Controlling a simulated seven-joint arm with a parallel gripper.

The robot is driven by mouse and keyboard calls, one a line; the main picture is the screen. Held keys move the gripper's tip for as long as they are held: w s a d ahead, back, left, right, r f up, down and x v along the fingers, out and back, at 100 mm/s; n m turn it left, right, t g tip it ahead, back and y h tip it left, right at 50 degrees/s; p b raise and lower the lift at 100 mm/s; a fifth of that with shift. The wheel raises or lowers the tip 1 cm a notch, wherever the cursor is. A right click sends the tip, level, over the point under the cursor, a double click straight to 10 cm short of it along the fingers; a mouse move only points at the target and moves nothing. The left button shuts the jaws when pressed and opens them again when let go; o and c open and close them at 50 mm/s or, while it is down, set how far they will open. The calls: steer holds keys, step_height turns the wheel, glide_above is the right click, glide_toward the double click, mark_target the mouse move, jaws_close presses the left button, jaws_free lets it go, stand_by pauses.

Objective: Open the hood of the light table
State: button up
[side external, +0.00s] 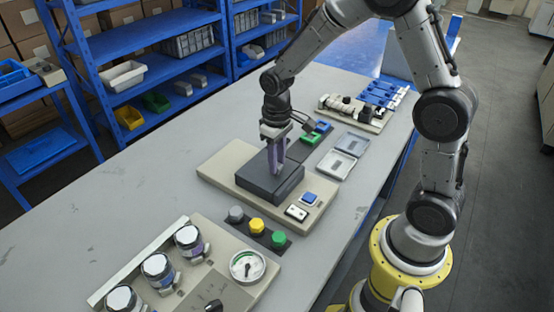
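A dark grey box-like hood (253,183) sits on a beige base (222,165) in the middle of the workbench; I take this to be the light table. The hood looks closed, with its top lying flat. My gripper (276,165) points down over the middle of the hood, with its purple-grey fingers at or just above the top. I cannot tell whether they touch it. The gap between the fingers is not clear, and part of the hood's top is hidden behind them.
A blue button (310,198) and a white switch (296,213) are on the base's front right. A button strip (257,228) and a panel with jars and a gauge (248,265) stand nearer. Metal trays (337,165) lie to the right. The bench's left side is clear.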

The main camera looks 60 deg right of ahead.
jaws_close()
stand_by(1.0)
